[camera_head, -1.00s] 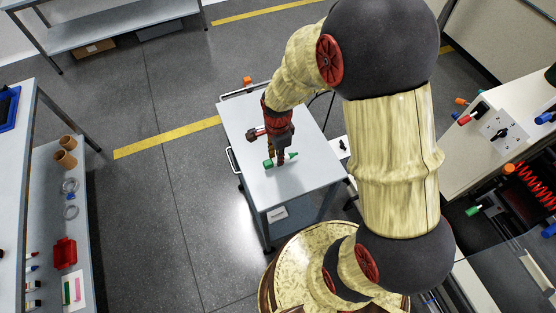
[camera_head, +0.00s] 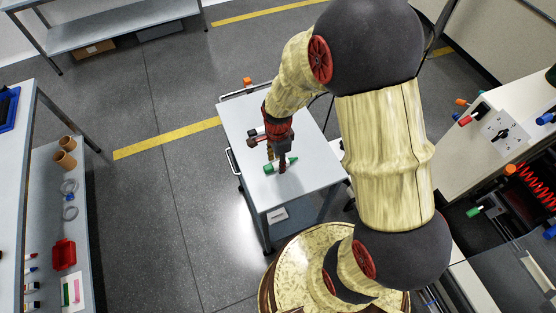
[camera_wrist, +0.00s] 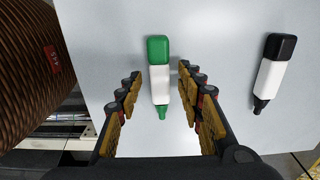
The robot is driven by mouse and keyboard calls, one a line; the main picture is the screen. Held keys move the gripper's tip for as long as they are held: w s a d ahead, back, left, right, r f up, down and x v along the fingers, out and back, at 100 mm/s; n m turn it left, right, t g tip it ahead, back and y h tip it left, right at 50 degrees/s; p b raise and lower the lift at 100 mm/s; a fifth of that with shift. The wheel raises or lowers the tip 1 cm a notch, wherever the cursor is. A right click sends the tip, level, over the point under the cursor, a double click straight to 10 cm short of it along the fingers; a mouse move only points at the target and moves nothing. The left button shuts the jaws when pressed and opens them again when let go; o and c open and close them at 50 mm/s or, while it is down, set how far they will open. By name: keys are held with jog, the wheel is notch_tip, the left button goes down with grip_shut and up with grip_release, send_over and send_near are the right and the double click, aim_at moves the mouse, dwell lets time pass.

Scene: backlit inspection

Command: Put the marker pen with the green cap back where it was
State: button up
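The marker pen with the green cap (camera_wrist: 159,75) has a white barrel and lies on the pale top of a small cart (camera_head: 315,180). In the head view its green cap (camera_head: 268,168) shows left of my fingers and its green tip to the right; the middle is hidden. My gripper (camera_wrist: 161,95) is open, with its fingers on both sides of the pen and a gap on each side. In the head view my gripper (camera_head: 277,166) is low over the cart top. A black-capped marker (camera_wrist: 270,75) lies roughly parallel, right of my right finger in the wrist view.
A small orange object (camera_head: 247,81) is at the cart's far edge. The near part of the cart top is clear. A shelf bench (camera_head: 85,200) with a red bin (camera_head: 64,254) stands left, and a workbench (camera_head: 465,150) with orange and blue items stands right.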

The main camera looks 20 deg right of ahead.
jog(key=shift+f, duration=0.25)
jog(key=r, duration=0.2)
jog(key=r+p, duration=0.1)
jog(key=r, duration=0.4)
jog(key=shift+w+d+r+p, duration=0.1)
jog(key=shift+w+r+p, duration=0.15)
jog(key=shift+w+p, duration=0.05)
jog(key=s+r+n+t, duration=0.2)
jog(key=s+r+n, duration=0.3)
jog(key=r, duration=0.4)
jog(key=s+r+n+t, duration=0.1)
jog(key=s+r+n, duration=0.3)
jog(key=r+n, duration=0.3)
jog(key=s+r+n+t, duration=0.2)
jog(key=s+r+n, duration=0.3)
jog(key=r, duration=0.5)
jog(key=shift+s+a+r+n+t, duration=0.3)
jog(key=shift+a+n, duration=0.15)
jog(key=shift+n, duration=0.05)
jog(key=shift+f, duration=0.1)
notch_tip(320, 180, down, 3)
jog(key=b, duration=0.2)
jog(key=shift+b, duration=0.4)
